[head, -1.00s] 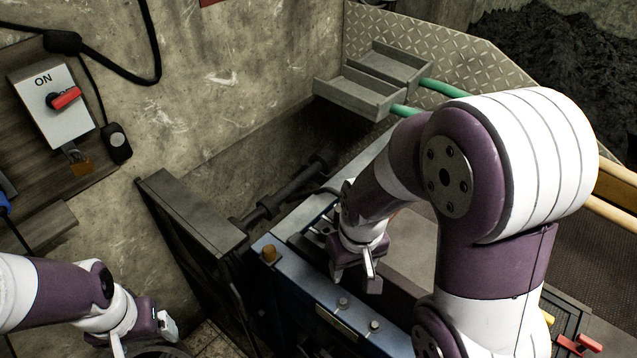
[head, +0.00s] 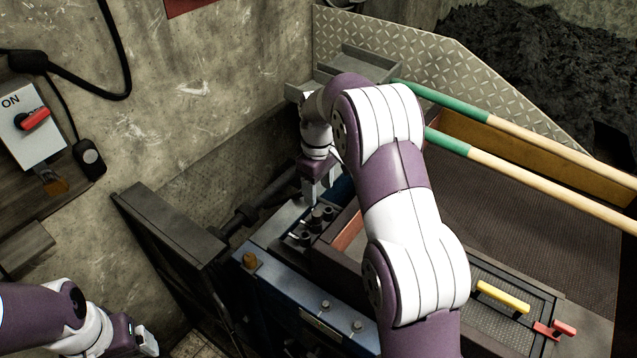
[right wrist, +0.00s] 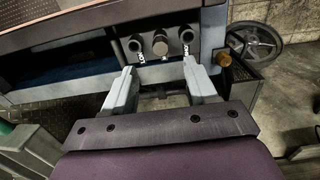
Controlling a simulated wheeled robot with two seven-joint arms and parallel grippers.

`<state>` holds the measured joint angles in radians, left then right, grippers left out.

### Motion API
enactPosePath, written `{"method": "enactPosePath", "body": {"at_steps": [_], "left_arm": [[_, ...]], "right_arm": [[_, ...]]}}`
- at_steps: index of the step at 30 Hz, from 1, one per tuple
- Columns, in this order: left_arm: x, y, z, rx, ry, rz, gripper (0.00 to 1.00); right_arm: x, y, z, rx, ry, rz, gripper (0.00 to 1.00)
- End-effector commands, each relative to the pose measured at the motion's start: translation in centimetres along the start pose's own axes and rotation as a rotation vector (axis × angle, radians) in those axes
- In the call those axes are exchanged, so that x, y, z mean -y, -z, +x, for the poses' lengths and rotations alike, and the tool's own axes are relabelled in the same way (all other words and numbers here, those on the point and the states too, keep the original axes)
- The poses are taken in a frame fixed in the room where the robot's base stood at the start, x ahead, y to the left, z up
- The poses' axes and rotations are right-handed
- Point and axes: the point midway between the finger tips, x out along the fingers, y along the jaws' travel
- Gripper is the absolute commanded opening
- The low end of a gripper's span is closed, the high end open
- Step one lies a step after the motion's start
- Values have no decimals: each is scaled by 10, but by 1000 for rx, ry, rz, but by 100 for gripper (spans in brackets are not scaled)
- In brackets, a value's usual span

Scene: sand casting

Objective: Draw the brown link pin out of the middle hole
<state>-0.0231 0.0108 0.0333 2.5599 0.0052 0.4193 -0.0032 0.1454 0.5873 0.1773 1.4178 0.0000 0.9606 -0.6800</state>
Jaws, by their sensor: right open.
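The brown link pin (right wrist: 160,45) shows its round end in the middle of a row of three in the right wrist view, between two darker round ends. The row of dark ends also shows on the blue frame in the head view (head: 315,222), where I cannot pick out the brown one surely. My right gripper (right wrist: 160,67) is open and empty. Its two grey fingers point at the row, one on each side of the middle pin, apart from it. The right gripper (head: 319,192) is just behind the row in the head view. My left gripper (head: 143,342) is at the lower left, away from the frame.
An amber knob (head: 250,261) stands on the blue frame (head: 285,285). A dark upright plate (head: 170,225) stands left of it. Grey trays (head: 360,60) and green-ended poles (head: 480,155) lie behind and right. A yellow handle (head: 502,297) is at the right.

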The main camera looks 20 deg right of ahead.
Motion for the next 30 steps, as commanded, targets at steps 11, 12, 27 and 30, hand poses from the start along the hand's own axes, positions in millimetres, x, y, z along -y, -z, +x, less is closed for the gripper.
{"method": "enactPosePath", "body": {"at_steps": [11, 12, 27, 30], "left_arm": [[0, 1, -11, 0, 0, 0, 83], [0, 2, -12, 0, 0, 0, 83], [0, 1, -13, 0, 0, 0, 83], [0, 1, -13, 0, 0, 0, 83]], "right_arm": [[1, 0, 82, 2, 2, 2, 57], [0, 0, 86, 1, 1, 2, 57], [0, 0, 99, -1, -1, 3, 18], [0, 0, 99, -1, -1, 3, 0]]}}
